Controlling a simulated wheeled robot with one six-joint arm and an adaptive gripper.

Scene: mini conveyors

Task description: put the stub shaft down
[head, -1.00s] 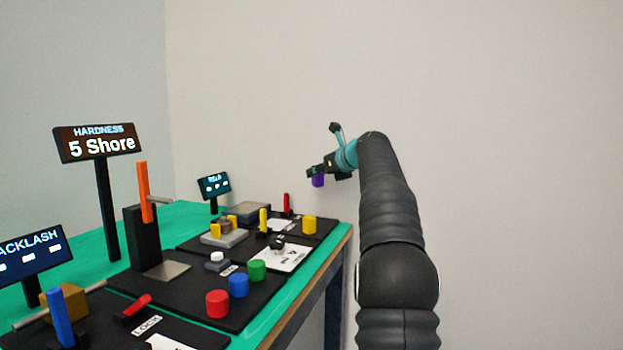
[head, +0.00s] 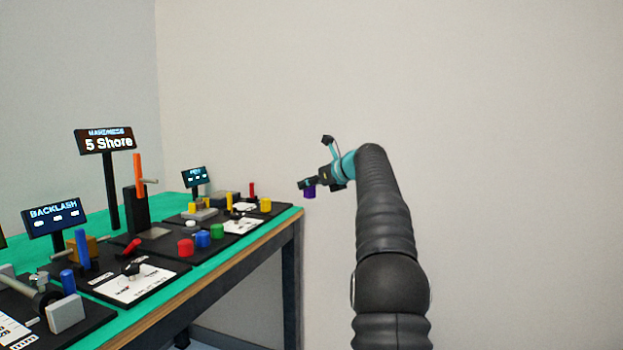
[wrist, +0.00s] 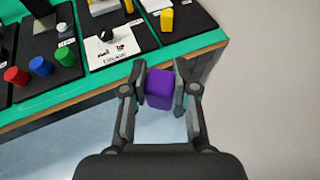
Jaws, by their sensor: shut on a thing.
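The stub shaft is most likely the purple piece (wrist: 159,88), a short block with rounded edges. My gripper (wrist: 160,92) is shut on it, with one finger on each side. In the head view the purple piece (head: 309,191) hangs below my gripper (head: 306,184), to the right of the table's end. In the wrist view it shows beyond the table's front edge, over the floor. Its underside is hidden.
The green table (head: 222,256) has a wooden front edge. Black station boards carry red (head: 186,247), blue (head: 202,239) and green (head: 217,231) cylinders and a yellow piece (wrist: 167,20). Display posts, including "5 Shore" (head: 104,140), stand behind. Bare floor (wrist: 60,150) lies in front.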

